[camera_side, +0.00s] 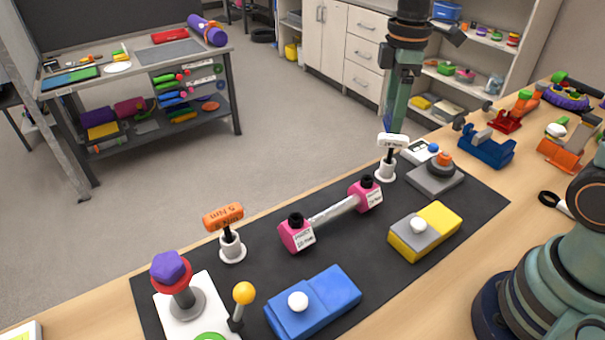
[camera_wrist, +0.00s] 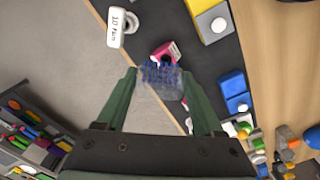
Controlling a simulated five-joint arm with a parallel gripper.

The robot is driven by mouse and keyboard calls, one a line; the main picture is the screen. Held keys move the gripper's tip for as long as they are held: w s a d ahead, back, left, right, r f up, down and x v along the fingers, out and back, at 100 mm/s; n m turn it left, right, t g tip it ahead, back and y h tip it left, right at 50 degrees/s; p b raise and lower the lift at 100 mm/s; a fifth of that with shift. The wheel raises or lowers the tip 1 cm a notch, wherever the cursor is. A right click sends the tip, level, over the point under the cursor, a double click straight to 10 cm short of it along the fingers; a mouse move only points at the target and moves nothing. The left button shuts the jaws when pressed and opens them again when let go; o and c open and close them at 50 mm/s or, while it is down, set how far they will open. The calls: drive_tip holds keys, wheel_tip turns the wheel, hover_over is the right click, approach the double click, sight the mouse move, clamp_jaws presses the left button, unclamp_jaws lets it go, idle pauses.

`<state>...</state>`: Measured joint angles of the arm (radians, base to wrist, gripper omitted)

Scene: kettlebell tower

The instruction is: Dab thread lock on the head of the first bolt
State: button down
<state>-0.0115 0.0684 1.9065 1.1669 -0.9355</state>
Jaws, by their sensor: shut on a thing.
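A metal bar (camera_side: 334,210) joins two pink blocks on the black mat, the left one (camera_side: 296,235) and the right one (camera_side: 365,196). Each has a black bolt head on top, left (camera_side: 296,219) and right (camera_side: 367,181). My gripper (camera_side: 396,122) is at the mat's far edge, behind the white handle, so its tips are hidden there. In the wrist view my gripper (camera_wrist: 160,78) is shut on a translucent thing with blue inside (camera_wrist: 161,73). One pink block (camera_wrist: 166,50) shows just beyond it; no contact is visible. I cannot tell which bolt is first.
A white torque handle (camera_side: 393,141) and an orange one (camera_side: 223,216) stand in white holders. A yellow-grey block (camera_side: 425,231), a blue block (camera_side: 314,302), a grey stand (camera_side: 435,176) and a red-and-purple knob (camera_side: 173,276) are on the mat. Space between the bar and the near blocks is clear.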

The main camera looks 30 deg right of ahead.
drive_tip(key=a+f, duration=0.2)
drive_tip(key=a, duration=1)
drive_tip(key=a+f, duration=0.2)
drive_tip(key=a, duration=0.9)
drive_tip(key=shift+s+a+f, duration=0.1)
drive_tip(key=shift+f, duration=1.7)
drive_tip(key=shift+s+a+f, duration=0.1)
drive_tip(key=shift+f, duration=1.7)
drive_tip(key=shift+d+f, duration=0.25)
drive_tip(key=shift+w+d, duration=0.1)
drive_tip(key=shift+d, duration=1.55)
drive_tip(key=shift+a, duration=2)
wheel_tip(320, 180, up, 8)
drive_tip(key=shift+d, duration=0.15)
